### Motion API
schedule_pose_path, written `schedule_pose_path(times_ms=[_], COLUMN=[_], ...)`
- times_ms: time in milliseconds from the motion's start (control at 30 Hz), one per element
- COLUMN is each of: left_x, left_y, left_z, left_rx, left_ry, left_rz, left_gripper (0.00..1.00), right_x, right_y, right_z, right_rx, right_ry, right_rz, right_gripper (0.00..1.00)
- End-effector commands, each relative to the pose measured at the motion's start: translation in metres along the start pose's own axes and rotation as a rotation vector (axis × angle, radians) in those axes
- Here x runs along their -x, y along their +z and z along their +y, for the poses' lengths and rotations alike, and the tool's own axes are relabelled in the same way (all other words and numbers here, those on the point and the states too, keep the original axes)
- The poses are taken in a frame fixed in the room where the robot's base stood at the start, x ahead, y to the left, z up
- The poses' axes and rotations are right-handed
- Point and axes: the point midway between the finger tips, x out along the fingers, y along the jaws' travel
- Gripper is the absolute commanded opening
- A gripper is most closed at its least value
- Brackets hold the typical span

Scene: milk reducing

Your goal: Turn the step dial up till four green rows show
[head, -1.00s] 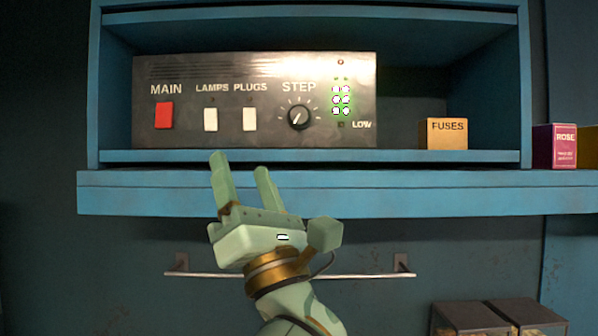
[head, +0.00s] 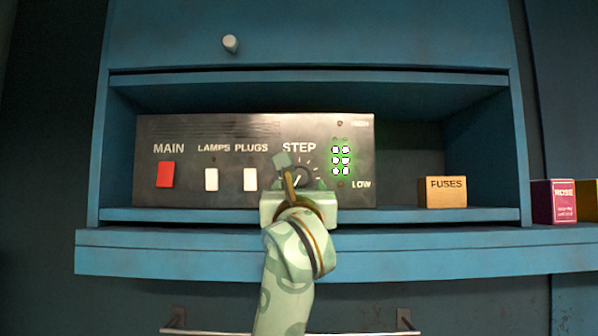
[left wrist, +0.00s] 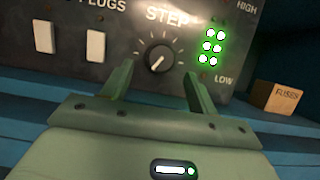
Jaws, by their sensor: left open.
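The black step dial (head: 308,176) is on the dark panel under the word STEP, partly hidden by my gripper in the head view. It shows clearly in the left wrist view (left wrist: 158,56), with a slanted white pointer line. Three rows of paired green lights (head: 341,160) are lit right of it, also in the left wrist view (left wrist: 210,46). My left gripper (head: 291,172) is open in front of the dial. In the left wrist view its two fingers stand either side of the dial's lower part, apart from the knob. My right gripper is not in view.
The panel (head: 225,135) also carries a red MAIN switch (head: 166,174) and white LAMPS (head: 211,179) and PLUGS (head: 250,179) switches, left of the dial. A FUSES box (head: 442,192) stands right on the shelf. A ROSE box (head: 554,201) is farther right.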

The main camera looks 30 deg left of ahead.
Motion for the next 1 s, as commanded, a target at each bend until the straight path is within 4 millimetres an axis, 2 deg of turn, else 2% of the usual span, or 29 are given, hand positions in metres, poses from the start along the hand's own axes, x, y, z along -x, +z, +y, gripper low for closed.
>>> schedule_pose_path(times_ms=[33,100,233,600,667,767,800,1000], left_x=[-0.012,-0.024,-0.039,-0.045,-0.045,-0.045,-0.045,-0.045], left_y=[0.003,0.002,0.002,0.000,0.000,0.000,0.000,0.000], left_z=[0.000,0.000,0.000,0.000,0.000,0.000,0.000,0.000], left_rx=[-0.003,-0.002,-0.001,0.000,0.000,0.000,0.000,-0.006], left_ry=[0.001,0.000,0.001,0.000,0.000,0.000,0.000,-0.002], left_rz=[0.002,0.002,0.000,-0.001,-0.001,-0.001,-0.001,-0.001], left_gripper=[0.59,0.59,0.59,0.59,0.45,0.17,0.15,0.15], right_x=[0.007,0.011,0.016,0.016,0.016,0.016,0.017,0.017], right_y=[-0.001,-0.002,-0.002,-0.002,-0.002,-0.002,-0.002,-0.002], right_z=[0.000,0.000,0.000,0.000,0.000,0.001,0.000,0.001], right_rx=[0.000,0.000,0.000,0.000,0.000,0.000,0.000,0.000], right_ry=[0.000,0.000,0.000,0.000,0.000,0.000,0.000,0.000], right_rz=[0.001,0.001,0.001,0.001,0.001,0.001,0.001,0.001], right_gripper=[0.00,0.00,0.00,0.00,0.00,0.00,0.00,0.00])
